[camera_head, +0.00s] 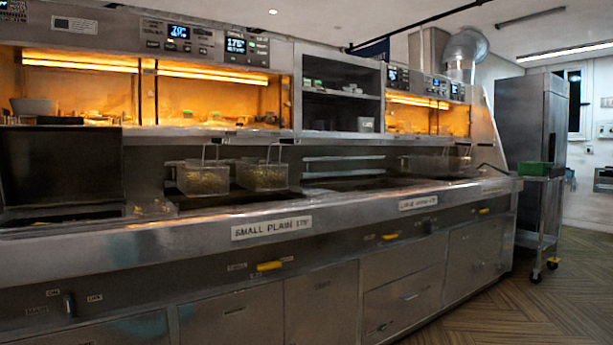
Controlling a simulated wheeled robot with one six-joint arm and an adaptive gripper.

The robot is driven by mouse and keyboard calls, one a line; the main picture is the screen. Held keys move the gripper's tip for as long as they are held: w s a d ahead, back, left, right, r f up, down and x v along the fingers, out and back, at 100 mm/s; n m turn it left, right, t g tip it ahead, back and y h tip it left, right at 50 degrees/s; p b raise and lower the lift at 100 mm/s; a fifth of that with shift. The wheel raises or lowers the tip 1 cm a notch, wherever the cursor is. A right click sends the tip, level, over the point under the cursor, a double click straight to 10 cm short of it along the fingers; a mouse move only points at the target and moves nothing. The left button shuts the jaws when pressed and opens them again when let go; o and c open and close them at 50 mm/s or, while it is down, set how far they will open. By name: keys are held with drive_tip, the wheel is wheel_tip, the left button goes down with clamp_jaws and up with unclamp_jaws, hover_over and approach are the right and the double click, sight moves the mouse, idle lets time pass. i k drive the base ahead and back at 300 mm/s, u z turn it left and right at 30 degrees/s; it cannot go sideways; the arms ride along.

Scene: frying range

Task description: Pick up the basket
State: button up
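Two wire baskets stand side by side over the fryer vat (230,197) in the middle left of the head view. My gripper and arm are not in the view.
The steel range front (325,270) runs across the view, with a label "SMALL PLAIN" (271,228) and yellow handles. Lit warming bays (205,97) sit above. A trolley (540,205) with a green tray (541,168) stands at right. Wood-patterned floor (520,308) is clear at lower right.

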sight(252, 174)
drive_tip(key=z, duration=0.35)
drive_tip(key=i, duration=1.6)
drive_tip(key=u, duration=0.95)
drive_tip(key=i, duration=0.5)
drive_tip(key=u, duration=0.3)
drive_tip(key=k, duration=0.4)
drive_tip(key=z, duration=0.5)
